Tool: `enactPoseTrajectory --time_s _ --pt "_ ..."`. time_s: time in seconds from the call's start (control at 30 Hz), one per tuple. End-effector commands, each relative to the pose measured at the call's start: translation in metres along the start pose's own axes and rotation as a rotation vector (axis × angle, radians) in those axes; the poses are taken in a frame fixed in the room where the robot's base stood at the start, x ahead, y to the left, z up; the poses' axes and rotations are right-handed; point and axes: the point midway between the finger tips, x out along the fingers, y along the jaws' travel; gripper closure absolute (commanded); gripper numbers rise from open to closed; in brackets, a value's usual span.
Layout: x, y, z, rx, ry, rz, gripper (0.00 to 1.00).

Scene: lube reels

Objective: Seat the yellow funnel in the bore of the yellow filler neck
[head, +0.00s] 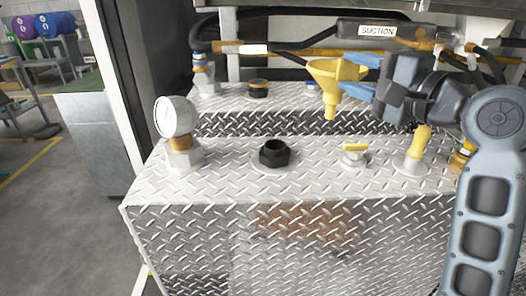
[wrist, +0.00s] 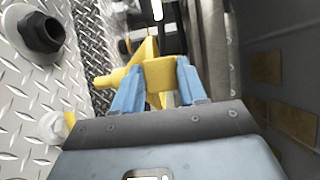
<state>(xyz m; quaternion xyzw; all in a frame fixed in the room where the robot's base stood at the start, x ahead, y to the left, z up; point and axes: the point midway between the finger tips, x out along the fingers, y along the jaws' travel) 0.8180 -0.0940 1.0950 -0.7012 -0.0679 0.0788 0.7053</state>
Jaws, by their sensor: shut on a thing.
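My gripper (head: 357,75) is shut on the yellow funnel (head: 330,72), its blue fingers at the funnel's right side. The funnel is upright, mouth up and spout down, held in the air above the tread-plate top. In the wrist view the blue fingers (wrist: 156,88) pinch a yellow block on the funnel (wrist: 160,74), with the spout pointing left. A short yellow upright cylinder (head: 419,142) stands on a pale round base, right of and below the funnel. I cannot tell for sure whether it is the yellow filler neck; no bore shows in it.
A black hex neck (head: 273,153) stands open at the front; it also shows in the wrist view (wrist: 42,33). Right of it is a metal fitting with a yellow top (head: 354,154). A gauge (head: 175,118) stands at left. Hoses and a SUCTION label (head: 377,30) are behind.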

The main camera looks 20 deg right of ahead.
Motion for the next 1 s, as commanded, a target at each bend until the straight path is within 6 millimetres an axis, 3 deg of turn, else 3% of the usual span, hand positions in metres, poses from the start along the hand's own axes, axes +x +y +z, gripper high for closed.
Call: enactPoseTrajectory --time_s 0.6,0.83,1.0 --pt "0.067 0.064 0.083 0.000 -0.003 0.002 0.89" --pt "0.073 0.074 0.091 0.001 -0.001 0.002 0.89" --pt "0.073 0.096 0.090 0.001 0.000 0.005 0.89"
